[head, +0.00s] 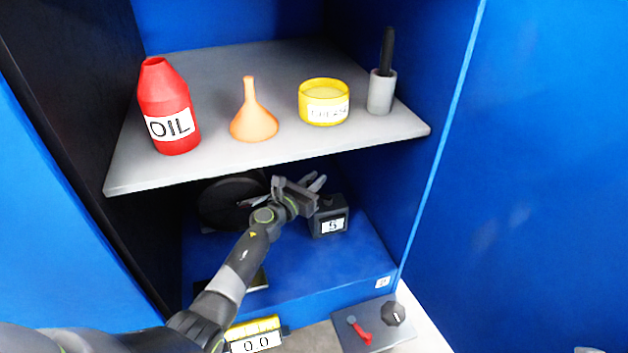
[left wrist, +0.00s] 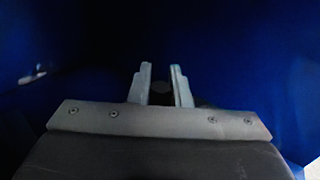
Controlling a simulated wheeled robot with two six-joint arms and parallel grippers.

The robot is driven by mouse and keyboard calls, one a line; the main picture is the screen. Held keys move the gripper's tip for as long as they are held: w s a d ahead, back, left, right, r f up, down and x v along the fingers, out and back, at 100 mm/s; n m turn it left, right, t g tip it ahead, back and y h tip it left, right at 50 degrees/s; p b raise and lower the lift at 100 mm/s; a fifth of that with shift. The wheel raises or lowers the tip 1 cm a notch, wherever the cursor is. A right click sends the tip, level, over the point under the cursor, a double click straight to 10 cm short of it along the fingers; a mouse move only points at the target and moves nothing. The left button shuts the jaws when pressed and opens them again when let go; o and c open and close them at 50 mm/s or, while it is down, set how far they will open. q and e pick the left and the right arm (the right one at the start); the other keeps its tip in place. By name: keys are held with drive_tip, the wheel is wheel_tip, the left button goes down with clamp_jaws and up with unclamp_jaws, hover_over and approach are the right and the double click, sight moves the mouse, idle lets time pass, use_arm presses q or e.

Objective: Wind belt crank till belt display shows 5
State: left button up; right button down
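A dark box (head: 330,222) with a small white display (head: 333,226) stands on the blue floor of the lower compartment. The display appears to read 5, in small, slightly unclear print. A large black wheel (head: 225,203) is behind my arm, partly hidden. I cannot make out a belt crank for certain. My left gripper (head: 315,182) is in the compartment, just above and left of the box. In the left wrist view its two fingers (left wrist: 162,70) stand apart with a gap; a dark round shape shows low between them. My right gripper is not in view.
The grey shelf (head: 270,150) above holds a red oil bottle (head: 168,105), an orange funnel (head: 253,118), a yellow tin (head: 323,103) and a grey cup (head: 381,92). Below are a display reading 0.0 (head: 256,343) and a plate with a red lever (head: 359,330) and black knob (head: 393,313).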

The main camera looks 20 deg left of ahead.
use_arm(q)
clamp_jaws()
drive_tip(key=shift+w+d+m+g+h+b, duration=0.15)
drive_tip(key=shift+m+g+h+b, duration=0.1)
drive_tip(key=shift+m+h+b, duration=0.3)
drive_tip(key=shift+w+m+g+h+b, duration=0.15)
drive_tip(key=shift+m+g+h+b, duration=0.15)
drive_tip(key=shift+h, duration=0.35)
drive_tip(key=o, duration=0.5)
unclamp_jaws()
drive_tip(key=shift+o, duration=0.2)
